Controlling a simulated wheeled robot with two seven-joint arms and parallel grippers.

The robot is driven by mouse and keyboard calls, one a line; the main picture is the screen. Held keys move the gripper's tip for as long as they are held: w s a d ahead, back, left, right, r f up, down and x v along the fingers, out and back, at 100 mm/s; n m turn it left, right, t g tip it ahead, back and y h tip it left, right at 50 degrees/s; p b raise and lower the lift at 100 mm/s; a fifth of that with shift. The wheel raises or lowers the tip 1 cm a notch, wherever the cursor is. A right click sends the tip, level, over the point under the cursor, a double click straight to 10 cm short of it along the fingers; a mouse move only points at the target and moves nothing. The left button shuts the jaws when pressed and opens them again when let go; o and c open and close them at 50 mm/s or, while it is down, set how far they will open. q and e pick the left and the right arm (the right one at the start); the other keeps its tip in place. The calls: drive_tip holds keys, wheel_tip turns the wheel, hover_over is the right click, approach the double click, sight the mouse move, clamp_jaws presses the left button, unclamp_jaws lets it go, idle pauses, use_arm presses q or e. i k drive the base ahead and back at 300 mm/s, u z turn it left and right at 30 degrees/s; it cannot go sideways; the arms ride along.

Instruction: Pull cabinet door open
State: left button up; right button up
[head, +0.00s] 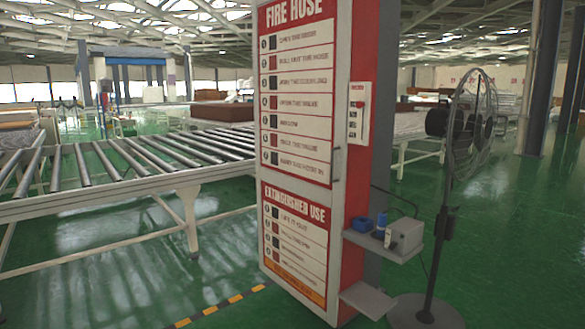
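The cabinet (360,205) is tall and red and stands upright in the middle of the head view. Its white front door (322,220) carries a "FIRE HOSE" sign (297,95) above and an "EXTINGUISHER USE" sign (295,240) below. A small handle (337,163) shows near the door's right edge. The door looks closed against the cabinet body. What is inside the cabinet is hidden. Neither of my grippers is in view.
A roller conveyor (95,205) stands at the left. A grey shelf (375,243) with a box (404,236) juts from the cabinet's right side. A pedestal fan (440,230) stands at the right.

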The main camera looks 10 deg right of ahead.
sight(302, 49)
drive_tip(key=u, duration=0.4)
drive_tip(key=i, duration=2.35)
drive_tip(key=z, duration=0.75)
